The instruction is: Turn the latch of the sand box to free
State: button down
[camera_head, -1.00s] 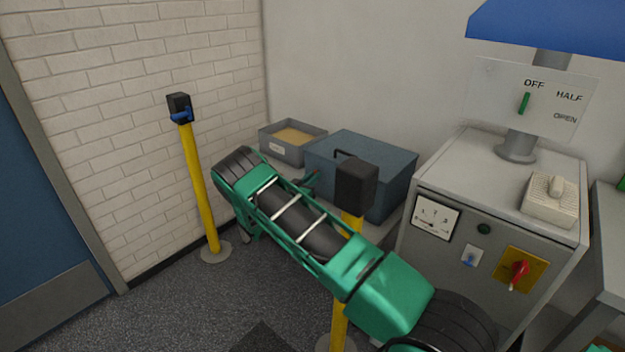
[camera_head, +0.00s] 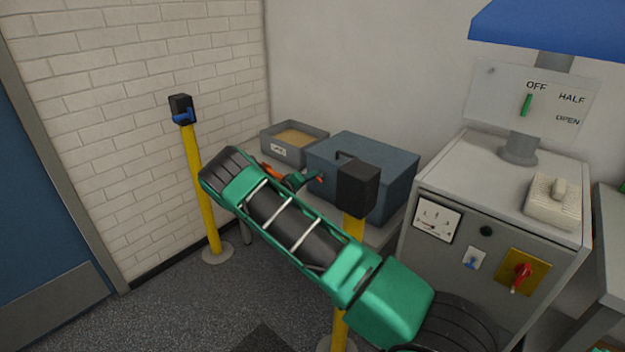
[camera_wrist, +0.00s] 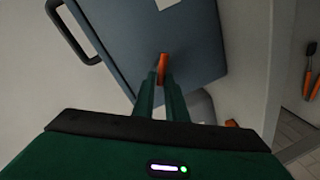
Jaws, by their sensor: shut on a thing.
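The blue-grey box (camera_head: 385,170) with a dark handle stands against the back wall; I take it as the sand box. Its side fills the upper part of the wrist view (camera_wrist: 200,45). A small orange latch (camera_wrist: 163,60) on that side sits between my fingertips. My gripper (camera_wrist: 163,80) is shut on the latch, which looks roughly upright in the wrist view. The fingers hide part of the latch.
A grey open tray of sand (camera_head: 293,142) stands left of the box. A yellow post with a black head (camera_head: 357,188) stands in front of the box, close to my arm. Another yellow post (camera_head: 200,190) is at the left. A grey cabinet (camera_head: 470,215) stands right.

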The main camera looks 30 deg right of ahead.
jog(key=n, duration=0.1)
jog(key=f+n+g, duration=0.1)
jog(key=n, duration=0.3)
jog(key=shift+w+a+f+g, duration=0.1)
jog(key=shift+a+f+g, duration=0.2)
jog(key=shift+g, duration=0.1)
jog(key=shift+d+f, duration=0.15)
jog(key=c, duration=1.8)
grip_release()
jog(key=shift+r, duration=0.3)
jog(key=v, duration=1)
jog(key=shift+a, duration=0.35)
